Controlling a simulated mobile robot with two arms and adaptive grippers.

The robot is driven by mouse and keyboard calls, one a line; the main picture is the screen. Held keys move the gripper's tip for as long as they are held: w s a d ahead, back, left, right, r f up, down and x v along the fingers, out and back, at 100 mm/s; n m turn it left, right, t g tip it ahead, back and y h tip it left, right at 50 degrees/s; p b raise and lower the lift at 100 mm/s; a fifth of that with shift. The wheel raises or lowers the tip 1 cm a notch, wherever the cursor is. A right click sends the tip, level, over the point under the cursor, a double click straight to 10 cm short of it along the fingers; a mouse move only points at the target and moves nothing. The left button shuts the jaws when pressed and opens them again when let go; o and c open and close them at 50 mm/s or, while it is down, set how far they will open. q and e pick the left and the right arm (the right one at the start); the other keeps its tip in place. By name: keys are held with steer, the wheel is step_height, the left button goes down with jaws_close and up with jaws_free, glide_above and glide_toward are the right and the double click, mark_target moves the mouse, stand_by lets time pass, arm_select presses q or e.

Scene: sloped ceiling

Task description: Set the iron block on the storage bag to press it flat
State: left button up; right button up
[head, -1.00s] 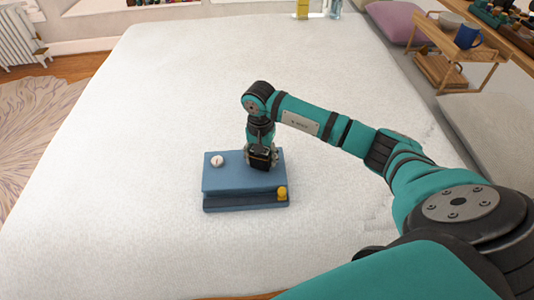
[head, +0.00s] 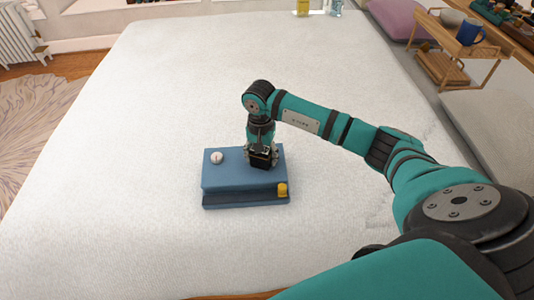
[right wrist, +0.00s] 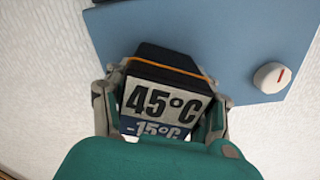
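The storage bag (head: 228,174) is a blue, thick flat pack with a white round valve and a yellow cap at its front right corner. It lies on the white bed; its top also shows in the right wrist view (right wrist: 215,35). My right gripper (head: 260,154) points down over the right half of the bag. Its fingers (right wrist: 163,110) are on both sides of a dark block, the iron block (right wrist: 160,62), with a "45°C" label and an orange band. The block shows black in the head view (head: 260,161). I cannot tell whether it touches the bag. My left gripper is not in view.
The white bed (head: 140,120) is clear around the bag. A wooden stand with a blue mug (head: 469,35) and a purple cushion (head: 393,18) are at the far right. A radiator (head: 18,35) stands at the far left.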

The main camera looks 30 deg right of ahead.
steer(key=o, duration=0.5)
steer(key=shift+r, duration=0.1)
steer(key=shift+o, duration=0.2)
steer(key=shift+s, duration=0.1)
step_height(320, 180, up, 12)
steer(key=shift+r, duration=0.1)
